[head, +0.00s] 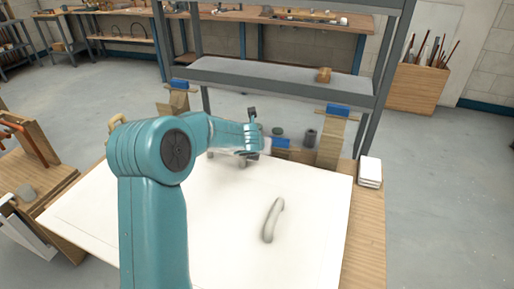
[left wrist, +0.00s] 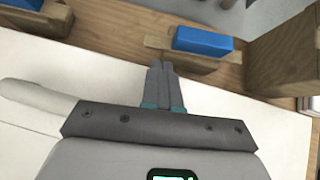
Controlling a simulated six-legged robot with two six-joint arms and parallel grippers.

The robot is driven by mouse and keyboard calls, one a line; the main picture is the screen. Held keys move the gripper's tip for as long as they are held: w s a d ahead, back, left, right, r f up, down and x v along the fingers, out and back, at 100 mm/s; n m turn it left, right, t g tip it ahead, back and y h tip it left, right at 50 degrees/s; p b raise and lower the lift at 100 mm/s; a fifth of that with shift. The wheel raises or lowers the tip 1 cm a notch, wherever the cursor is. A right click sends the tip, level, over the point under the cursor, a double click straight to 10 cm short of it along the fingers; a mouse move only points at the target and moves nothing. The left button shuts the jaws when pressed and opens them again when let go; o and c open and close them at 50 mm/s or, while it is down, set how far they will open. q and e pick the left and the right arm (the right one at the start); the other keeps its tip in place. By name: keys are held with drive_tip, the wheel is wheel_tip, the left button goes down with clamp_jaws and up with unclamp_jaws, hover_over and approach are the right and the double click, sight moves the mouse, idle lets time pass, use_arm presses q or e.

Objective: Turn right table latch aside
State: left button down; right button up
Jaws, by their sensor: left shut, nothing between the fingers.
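A table latch, a short wooden bar with a blue block on top, is at the back edge of the white board (head: 318,205). The latch (head: 281,143) is just right of my left gripper (head: 262,145) in the head view. In the left wrist view the latch (left wrist: 202,40) lies ahead of the gripper tips and slightly right. My left gripper (left wrist: 161,68) is shut and empty, its tips close to the bar's left end. I cannot tell whether they touch it. My left arm hides part of the board. My right gripper is not in view.
A wooden post with a blue top (head: 332,140) stands right of the latch. Dark cylinders (head: 310,138) stand behind the latch. A white stack (head: 370,171) sits at the right table edge. A grey shelf (head: 270,78) rises behind.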

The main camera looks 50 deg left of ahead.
sight(278, 143)
use_arm(q)
drive_tip(key=shift+x, duration=1.75)
drive_tip(key=shift+w+a+r+p, duration=0.1)
drive_tip(key=shift+w+r+p, duration=0.1)
drive_tip(key=shift+p, duration=0.15)
drive_tip(key=shift+w+a, duration=0.15)
drive_tip(key=shift+a, duration=0.05)
drive_tip(key=shift+a+f, duration=0.1)
drive_tip(key=shift+a, duration=0.05)
